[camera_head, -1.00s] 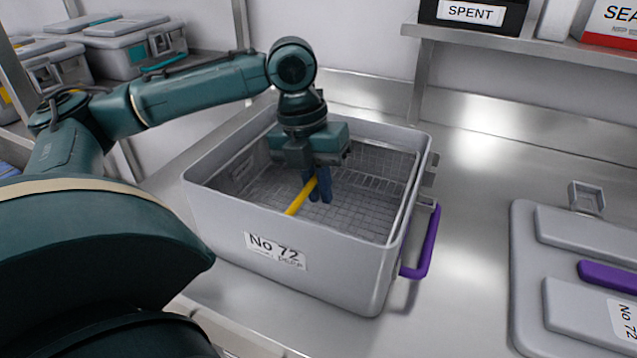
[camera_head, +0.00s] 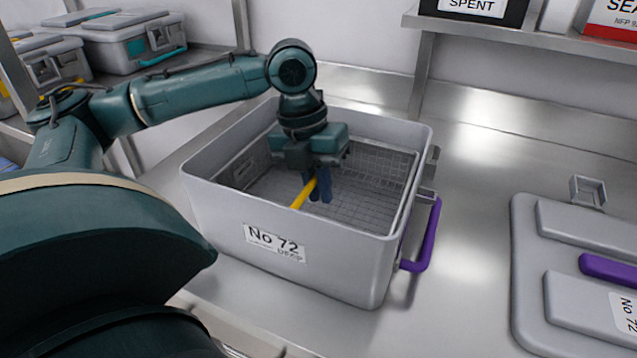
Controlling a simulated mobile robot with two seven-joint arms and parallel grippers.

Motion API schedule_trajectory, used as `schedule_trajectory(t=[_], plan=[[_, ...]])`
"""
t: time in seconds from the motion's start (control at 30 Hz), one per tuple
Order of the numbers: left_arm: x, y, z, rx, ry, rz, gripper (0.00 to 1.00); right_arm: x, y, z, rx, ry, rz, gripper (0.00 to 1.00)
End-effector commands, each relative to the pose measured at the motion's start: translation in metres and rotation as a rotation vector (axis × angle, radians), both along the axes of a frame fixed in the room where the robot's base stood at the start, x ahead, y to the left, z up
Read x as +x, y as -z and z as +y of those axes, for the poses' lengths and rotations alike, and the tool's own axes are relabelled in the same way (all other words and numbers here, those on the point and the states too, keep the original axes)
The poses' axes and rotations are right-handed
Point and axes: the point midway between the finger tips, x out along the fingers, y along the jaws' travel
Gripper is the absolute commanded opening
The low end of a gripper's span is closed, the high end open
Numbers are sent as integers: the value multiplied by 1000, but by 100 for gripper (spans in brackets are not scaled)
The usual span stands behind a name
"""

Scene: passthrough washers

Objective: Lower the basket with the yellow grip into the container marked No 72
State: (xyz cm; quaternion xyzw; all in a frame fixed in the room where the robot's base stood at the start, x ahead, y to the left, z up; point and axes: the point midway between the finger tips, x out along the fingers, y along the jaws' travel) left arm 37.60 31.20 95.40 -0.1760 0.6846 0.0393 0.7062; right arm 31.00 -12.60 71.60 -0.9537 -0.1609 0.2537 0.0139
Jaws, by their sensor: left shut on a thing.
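The grey container marked No 72 (camera_head: 215,220) stands open on the steel counter. A wire mesh basket (camera_head: 365,205) is inside its walls; whether it touches the floor is hidden. The yellow grip (camera_head: 303,195) of the basket runs toward the front wall, its near end cut off by the front rim. My left gripper (camera_head: 318,190), with blue fingers, reaches down into the container opening and is shut on the yellow grip. My right gripper is not in view.
A grey lid with a purple handle (camera_head: 608,270) lies at the right. The container's purple side handle (camera_head: 425,240) hangs by its right wall. A shelf (camera_head: 520,32) with boxes is at the back right. Closed grey cases (camera_head: 120,45) stand at the back left. Counter between container and lid is clear.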

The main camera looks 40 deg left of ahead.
Motion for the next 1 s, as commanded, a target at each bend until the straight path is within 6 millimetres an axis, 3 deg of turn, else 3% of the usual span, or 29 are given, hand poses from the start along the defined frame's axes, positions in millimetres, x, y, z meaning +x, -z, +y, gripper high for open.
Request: schedule_trajectory(t=[1.0], plan=[[0,15,0,-2,1,-2,0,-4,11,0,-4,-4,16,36]])
